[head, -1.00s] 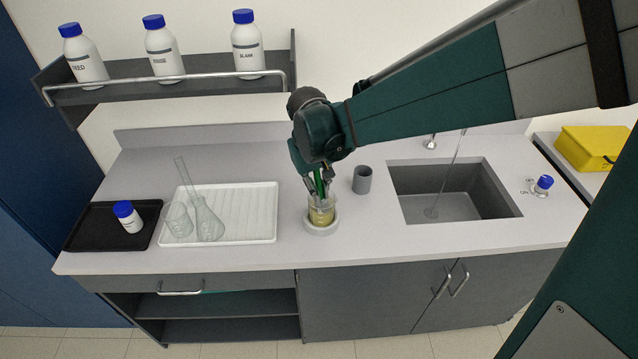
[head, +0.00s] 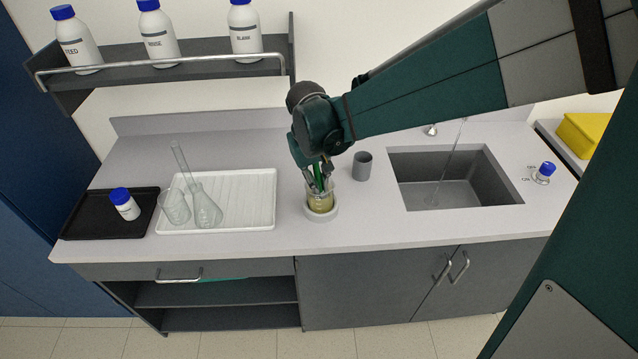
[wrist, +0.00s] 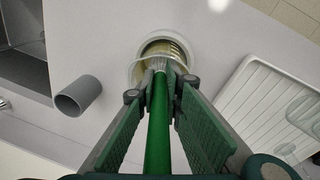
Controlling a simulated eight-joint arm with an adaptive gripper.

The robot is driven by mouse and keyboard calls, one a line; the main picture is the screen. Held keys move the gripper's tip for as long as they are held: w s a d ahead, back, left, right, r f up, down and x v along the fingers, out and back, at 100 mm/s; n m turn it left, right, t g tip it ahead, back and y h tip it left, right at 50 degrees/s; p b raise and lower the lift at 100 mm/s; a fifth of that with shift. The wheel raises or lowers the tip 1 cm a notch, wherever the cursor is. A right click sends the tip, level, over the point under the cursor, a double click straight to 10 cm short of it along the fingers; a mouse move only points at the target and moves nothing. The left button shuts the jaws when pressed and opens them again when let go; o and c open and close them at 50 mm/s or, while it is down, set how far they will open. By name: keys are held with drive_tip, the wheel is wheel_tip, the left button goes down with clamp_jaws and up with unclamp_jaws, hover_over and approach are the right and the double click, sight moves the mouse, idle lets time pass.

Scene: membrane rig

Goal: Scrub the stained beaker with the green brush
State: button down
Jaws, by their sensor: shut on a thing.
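The stained beaker (head: 320,203) stands upright in a round white holder (head: 321,215) on the counter, with a yellowish-brown stain low in its glass. My gripper (head: 318,181) is directly above it, pointing down, and is shut on the green brush (head: 320,177). In the wrist view the green brush handle (wrist: 158,128) runs between the jaws of my gripper (wrist: 160,93), and its pale bristle end reaches into the mouth of the beaker (wrist: 168,48). How deep the bristles sit is partly hidden by the jaws.
A grey cup (head: 362,166) stands close to the right of the beaker. A sink (head: 445,195) with running water lies further right. A white drying rack (head: 262,196) with glassware and a black tray (head: 85,225) with a bottle are to the left.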

drive_tip(key=shift+d+f, duration=0.2)
drive_tip(key=shift+f, duration=0.1)
idle(0.6)
drive_tip(key=shift+r, duration=0.15)
drive_tip(key=shift+r+p, duration=0.95)
drive_tip(key=shift+r, duration=0.9)
drive_tip(key=shift+f, duration=0.1)
drive_tip(key=shift+f+b, duration=1.25)
drive_tip(key=shift+f, duration=0.65)
drive_tip(key=shift+a, duration=0.1)
drive_tip(key=shift+r, duration=0.15)
drive_tip(key=shift+r+p, duration=4.5)
drive_tip(key=shift+r, duration=3.25)
